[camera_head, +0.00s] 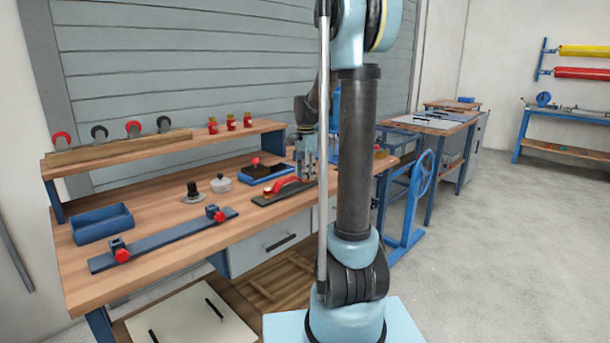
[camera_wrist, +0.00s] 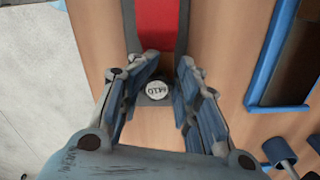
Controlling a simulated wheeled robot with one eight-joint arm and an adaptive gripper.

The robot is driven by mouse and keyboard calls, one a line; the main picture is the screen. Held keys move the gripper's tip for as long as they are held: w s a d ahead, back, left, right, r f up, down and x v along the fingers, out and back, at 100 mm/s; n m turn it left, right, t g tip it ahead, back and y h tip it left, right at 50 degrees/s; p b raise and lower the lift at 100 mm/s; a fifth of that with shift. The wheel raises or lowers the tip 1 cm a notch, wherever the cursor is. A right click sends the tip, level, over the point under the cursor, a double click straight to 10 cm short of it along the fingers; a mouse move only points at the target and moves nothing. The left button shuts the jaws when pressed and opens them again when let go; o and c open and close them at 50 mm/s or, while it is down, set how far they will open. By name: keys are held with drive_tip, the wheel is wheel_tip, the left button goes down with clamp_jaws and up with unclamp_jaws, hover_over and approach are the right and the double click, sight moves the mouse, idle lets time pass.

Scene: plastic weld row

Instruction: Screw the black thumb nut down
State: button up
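My gripper (camera_wrist: 163,68) is open, its two blue-grey fingers spread and pointing down at the bench. Between and below them, a small round pale disc (camera_wrist: 156,88) with dark lettering sits on a dark base; the fingers do not close on it. I cannot tell whether this is the top of the black thumb nut. In the head view my gripper (camera_head: 305,170) is above the bench, close to the far end of a dark board with a red handle (camera_head: 285,186). That red part also shows in the wrist view (camera_wrist: 155,22). A small black upright piece (camera_head: 193,191) stands farther left.
A grey lidded pot (camera_head: 220,184), a blue tray (camera_head: 102,223) and a blue bar with red knobs (camera_head: 165,240) are on the bench at left. A blue-rimmed tray (camera_head: 262,172) is behind the red-handled board. A shelf (camera_head: 160,145) runs along the back.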

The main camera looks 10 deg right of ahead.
drive_tip(key=shift+c, duration=0.6)
drive_tip(key=o, duration=1.2)
drive_tip(key=o, duration=0.5)
drive_tip(key=shift+c, duration=0.2)
drive_tip(key=shift+r, duration=0.1)
drive_tip(key=shift+r, duration=3.4)
drive_tip(key=shift+s, duration=0.15)
